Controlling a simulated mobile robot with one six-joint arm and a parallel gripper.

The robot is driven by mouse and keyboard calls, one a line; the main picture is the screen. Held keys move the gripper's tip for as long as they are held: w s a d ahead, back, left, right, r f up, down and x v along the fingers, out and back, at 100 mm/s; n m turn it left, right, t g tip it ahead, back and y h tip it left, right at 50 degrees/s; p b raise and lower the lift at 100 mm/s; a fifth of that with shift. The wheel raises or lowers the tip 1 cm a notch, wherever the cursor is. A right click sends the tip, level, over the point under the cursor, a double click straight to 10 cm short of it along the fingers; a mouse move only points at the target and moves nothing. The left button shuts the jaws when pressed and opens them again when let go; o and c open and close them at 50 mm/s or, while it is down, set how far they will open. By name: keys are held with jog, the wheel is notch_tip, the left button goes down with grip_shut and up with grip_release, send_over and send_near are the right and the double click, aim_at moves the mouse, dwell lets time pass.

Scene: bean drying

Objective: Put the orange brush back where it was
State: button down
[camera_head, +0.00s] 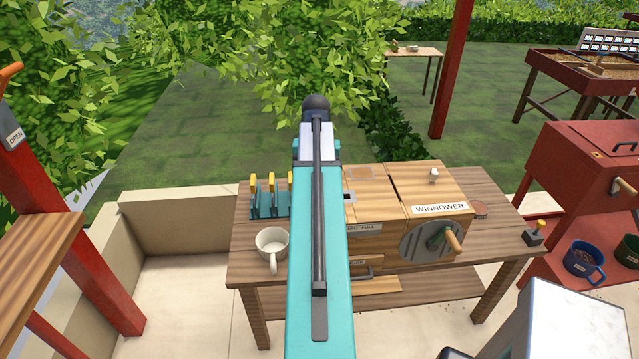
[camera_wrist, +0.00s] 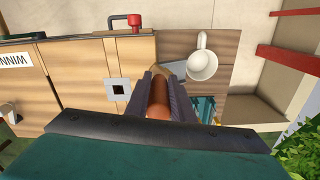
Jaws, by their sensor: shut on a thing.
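In the wrist view my gripper (camera_wrist: 162,88) is shut on an orange-brown cylindrical piece, the orange brush (camera_wrist: 158,100), between its two dark fingers. A tan end shows past the fingertips. The brush is above the wooden table, close to the winnower's edge and the white mug. In the head view my arm hides the gripper and the brush. A teal rack (camera_head: 268,213) with several upright yellow-topped pieces stands at the table's back left; part of it shows beside the fingers in the wrist view (camera_wrist: 207,105).
A white mug (camera_head: 270,246) stands on the wooden table (camera_head: 245,268), in front of the rack. The wooden winnower (camera_head: 376,205) with its crank fills the middle and right. A low wall (camera_head: 170,215) runs behind on the left. A red machine (camera_head: 590,180) stands at right.

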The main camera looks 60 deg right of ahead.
jog(key=w+a+f+n+b, duration=0.3)
jog(key=w+a+n, duration=0.2)
jog(key=w+a, duration=0.65)
jog(key=w+a+f+n+b, duration=0.2)
jog(key=w+a+n+b, duration=0.15)
jog(key=w+a, duration=0.8)
jog(key=w+a+f+n+b, duration=0.1)
jog(key=w+a+n, duration=0.1)
jog(key=a, duration=0.8)
jog(key=w+a+f+n+b, duration=0.1)
jog(key=w+a+f+n, duration=0.1)
jog(key=a, duration=0.8)
jog(key=w+a+f+n+b, duration=0.2)
jog(key=a+n, duration=0.4)
jog(key=a, duration=0.4)
jog(key=shift+w+a, duration=0.3)
jog(key=shift+w, duration=0.6)
